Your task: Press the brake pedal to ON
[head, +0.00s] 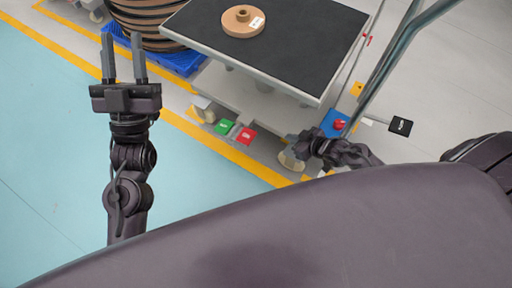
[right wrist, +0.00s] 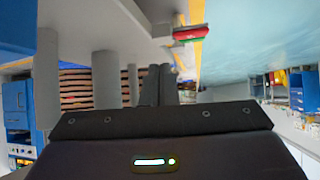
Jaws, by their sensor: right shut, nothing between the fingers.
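The brake pedal shows as a green pad (head: 223,127) and a red pad (head: 246,135) low at the near edge of the cart (head: 253,107); their lettering is too small to read. In the right wrist view a red and green part (right wrist: 189,34) shows at the top, ahead of the fingers. My right gripper (head: 300,146) is shut and empty, low beside the cart's near right caster, right of the red pad and apart from it. Its closed fingers show in the right wrist view (right wrist: 158,84). My left gripper (head: 123,60) is open and empty, left of the cart.
The cart's black top (head: 275,38) carries a brown reel (head: 243,20). A blue box with a red button (head: 339,124) and a black tag (head: 400,126) are at the cart's right. Large coils (head: 148,22) stand on a blue pallet (head: 183,61). The teal floor (head: 45,150) is clear.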

